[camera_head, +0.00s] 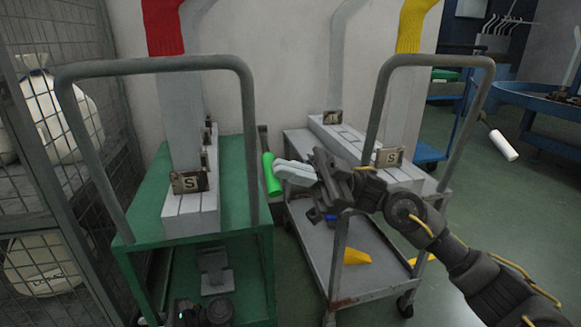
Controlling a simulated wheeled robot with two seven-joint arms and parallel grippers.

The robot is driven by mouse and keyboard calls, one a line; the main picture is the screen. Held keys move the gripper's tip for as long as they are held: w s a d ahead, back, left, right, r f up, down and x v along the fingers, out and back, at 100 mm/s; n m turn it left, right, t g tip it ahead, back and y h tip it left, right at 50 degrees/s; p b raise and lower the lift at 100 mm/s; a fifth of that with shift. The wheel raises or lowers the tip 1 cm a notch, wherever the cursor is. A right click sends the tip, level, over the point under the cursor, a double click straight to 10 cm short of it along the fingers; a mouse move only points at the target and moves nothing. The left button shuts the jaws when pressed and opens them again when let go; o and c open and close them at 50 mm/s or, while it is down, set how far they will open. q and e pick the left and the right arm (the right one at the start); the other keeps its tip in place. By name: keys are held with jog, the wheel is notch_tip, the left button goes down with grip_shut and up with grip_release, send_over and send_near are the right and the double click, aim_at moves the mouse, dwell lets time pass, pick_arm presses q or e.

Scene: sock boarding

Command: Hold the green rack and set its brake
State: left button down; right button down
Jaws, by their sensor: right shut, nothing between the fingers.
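The green rack (142,258) stands at the left, with a grey tubular handle (152,66) arching above its green top. A lever with a bright green grip (271,176) stands at the rack's right side, its dark upper end showing above the grip. My right gripper (290,172) comes in from the right, its pale fingers together and empty. The fingertips are right beside the green grip; I cannot tell whether they touch it.
A grey block marked S (190,225) carries a form with a red sock (163,26) on the rack. A grey cart (345,291) with a yellow-socked form (410,25) stands close on the right. A wire cage (45,190) borders the left. Green floor is open at far right.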

dwell(0.5)
jog(key=w+d+f, duration=0.1)
jog(key=w+d, duration=0.2)
jog(key=d, duration=0.6)
dwell(0.4)
pick_arm(q)
jog(key=c, duration=1.1)
grip_release()
jog(key=shift+c, duration=0.2)
jog(key=shift+d, duration=0.1)
jog(key=v, duration=0.7)
jog(key=shift+d+r, duration=0.1)
jog(key=shift+d, duration=0.05)
